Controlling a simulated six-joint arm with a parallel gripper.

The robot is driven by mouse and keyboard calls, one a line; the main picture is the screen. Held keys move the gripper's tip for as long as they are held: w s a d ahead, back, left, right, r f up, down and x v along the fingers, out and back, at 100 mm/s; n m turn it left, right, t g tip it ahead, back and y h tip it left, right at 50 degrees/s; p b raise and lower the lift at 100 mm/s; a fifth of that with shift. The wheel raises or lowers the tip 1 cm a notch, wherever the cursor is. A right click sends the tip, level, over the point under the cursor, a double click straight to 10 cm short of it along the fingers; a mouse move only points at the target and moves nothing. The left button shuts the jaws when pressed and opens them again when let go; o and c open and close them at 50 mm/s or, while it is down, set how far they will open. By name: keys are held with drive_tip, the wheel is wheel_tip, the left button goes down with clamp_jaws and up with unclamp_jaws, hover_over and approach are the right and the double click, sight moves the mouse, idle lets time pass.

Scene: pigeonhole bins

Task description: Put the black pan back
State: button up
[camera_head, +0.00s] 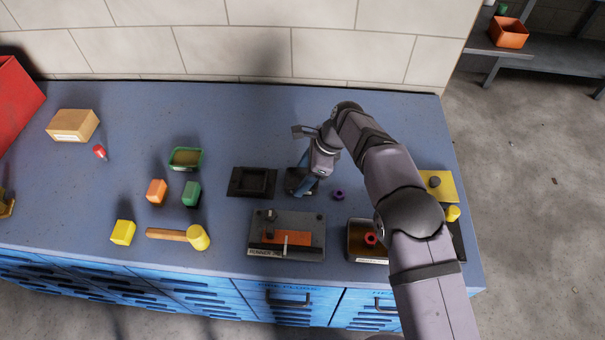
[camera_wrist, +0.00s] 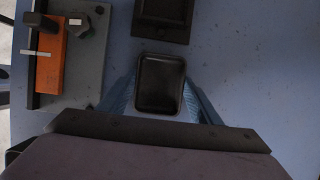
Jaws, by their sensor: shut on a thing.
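The black pan (camera_wrist: 160,84) is a small dark rectangular dish with rounded corners. In the wrist view it sits between the two blue fingers of my gripper (camera_wrist: 160,98), which is shut on it. In the head view the pan (camera_head: 293,183) is partly hidden by my gripper (camera_head: 302,182), low over the blue bench; I cannot tell whether it touches the top. A black square holder with a recess (camera_head: 252,182) lies just left of the pan, apart from it. The holder also shows at the top of the wrist view (camera_wrist: 163,28), and its recess looks empty in the head view.
A grey fixture with an orange piece (camera_head: 287,247) lies in front. A bin with a red ring (camera_head: 354,235) and a purple nut (camera_head: 338,195) are to the right. Blocks, a green bin (camera_head: 185,168) and a mallet (camera_head: 198,238) are left. The back of the bench is mostly clear.

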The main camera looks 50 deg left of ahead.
drive_tip(key=shift+f, duration=0.1)
drive_tip(key=o, duration=1.4)
drive_tip(key=shift+c, duration=0.2)
